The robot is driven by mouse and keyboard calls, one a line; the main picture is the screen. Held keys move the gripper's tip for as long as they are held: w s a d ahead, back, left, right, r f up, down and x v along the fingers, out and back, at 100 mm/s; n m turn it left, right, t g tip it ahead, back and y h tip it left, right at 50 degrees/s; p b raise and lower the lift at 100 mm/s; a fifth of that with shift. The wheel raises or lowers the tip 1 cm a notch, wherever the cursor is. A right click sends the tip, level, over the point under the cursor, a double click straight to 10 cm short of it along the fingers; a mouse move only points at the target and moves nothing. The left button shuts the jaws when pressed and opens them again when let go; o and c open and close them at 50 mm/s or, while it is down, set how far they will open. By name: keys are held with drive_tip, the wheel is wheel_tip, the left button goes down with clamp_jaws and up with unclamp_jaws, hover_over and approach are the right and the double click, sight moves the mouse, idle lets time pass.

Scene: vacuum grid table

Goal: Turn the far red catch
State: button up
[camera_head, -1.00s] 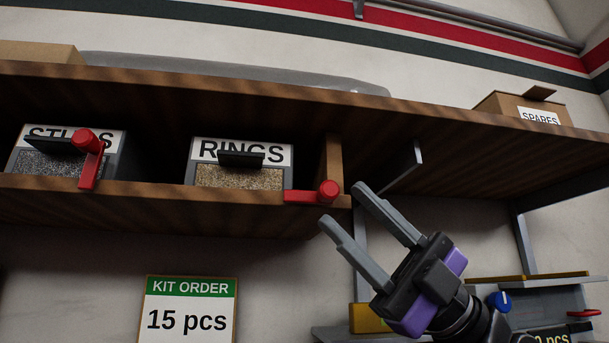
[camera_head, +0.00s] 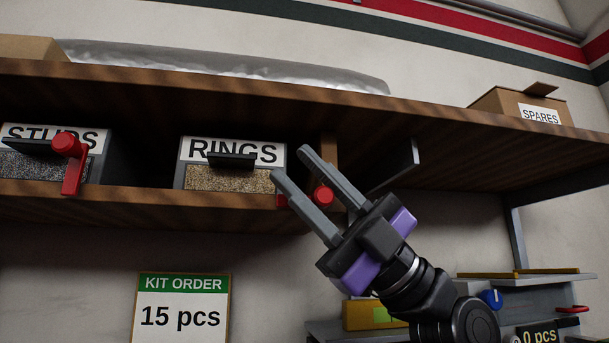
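Two red catches sit on the front edge of the wooden shelf. The left catch (camera_head: 72,177) stands upright in front of the bin labelled STUDS (camera_head: 22,167), its round knob at the top. The right catch (camera_head: 323,196) is beside the bin labelled RINGS (camera_head: 218,178), at the shelf's right end. Its knob shows between my fingers, and its bar, pointing left, is partly hidden behind one finger. My gripper (camera_head: 290,165) is open and empty, its fingers reaching up and left across the right catch. I cannot tell whether they touch it.
The wooden upper board (camera_head: 230,97) overhangs the bins, with a grey metal bracket (camera_head: 400,168) right of my gripper. A SPARES box (camera_head: 505,103) stands on top. A KIT ORDER sign (camera_head: 182,313) hangs below. A grey bench unit (camera_head: 540,285) is at lower right.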

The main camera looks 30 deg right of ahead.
clamp_jaws()
drive_tip(key=shift+r+h, duration=0.1)
drive_tip(key=shift+h, duration=0.2)
drive_tip(key=shift+w+a+r+g+h, duration=0.1)
drive_tip(key=shift+a+g+h, duration=0.4)
drive_tip(key=shift+h, duration=1)
drive_tip(key=shift+w+a+r+g+h, duration=0.2)
drive_tip(key=shift+g+h, duration=0.35)
drive_tip(key=shift+h, duration=0.95)
drive_tip(key=shift+w+a+g+h, duration=0.1)
drive_tip(key=shift+a+g+h, duration=0.4)
drive_tip(key=shift+h, duration=1)
drive_tip(key=shift+o, duration=2.2)
unclamp_jaws()
